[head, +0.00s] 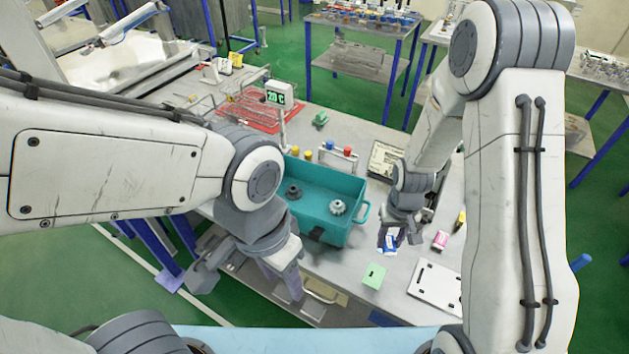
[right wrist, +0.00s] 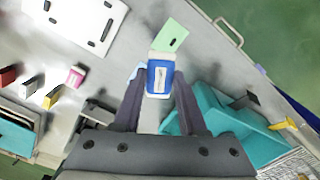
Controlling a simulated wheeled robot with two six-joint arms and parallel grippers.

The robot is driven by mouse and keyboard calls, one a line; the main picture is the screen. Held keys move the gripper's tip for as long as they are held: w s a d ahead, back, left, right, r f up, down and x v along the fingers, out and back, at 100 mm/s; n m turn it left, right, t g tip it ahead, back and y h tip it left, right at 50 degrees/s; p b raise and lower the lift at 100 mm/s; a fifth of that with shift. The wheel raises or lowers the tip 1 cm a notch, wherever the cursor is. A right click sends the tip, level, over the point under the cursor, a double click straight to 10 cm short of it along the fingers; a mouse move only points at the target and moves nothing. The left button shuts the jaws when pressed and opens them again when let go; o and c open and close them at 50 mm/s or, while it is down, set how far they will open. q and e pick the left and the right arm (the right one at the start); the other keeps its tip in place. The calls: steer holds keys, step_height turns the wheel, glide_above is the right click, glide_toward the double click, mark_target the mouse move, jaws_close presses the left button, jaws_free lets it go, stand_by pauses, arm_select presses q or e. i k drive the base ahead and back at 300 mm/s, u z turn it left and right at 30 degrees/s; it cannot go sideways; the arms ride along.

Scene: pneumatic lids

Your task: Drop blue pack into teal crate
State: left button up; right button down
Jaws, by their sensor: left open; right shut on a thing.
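The blue pack (right wrist: 158,78), blue with a white label and white end, is between the fingers of my right gripper (right wrist: 157,95) in the right wrist view. In the head view the blue pack (head: 389,243) is held just right of the teal crate, above the table. My right gripper (head: 392,230) is shut on it. The teal crate (head: 345,236) stands on the table with a grey part and a dark part inside; its edge also shows in the right wrist view (right wrist: 215,108). My left gripper (head: 290,285) is open, left of and nearer than the crate, by the table's front edge.
A green card (head: 374,275) lies in front of the pack. A white plate (head: 437,285) and a pink pack (head: 440,240) lie to the right. A scale display (head: 277,97) and red rack (head: 250,113) stand behind the crate. Bare table lies between these things.

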mark_target(316, 207)
steer(key=i, duration=1)
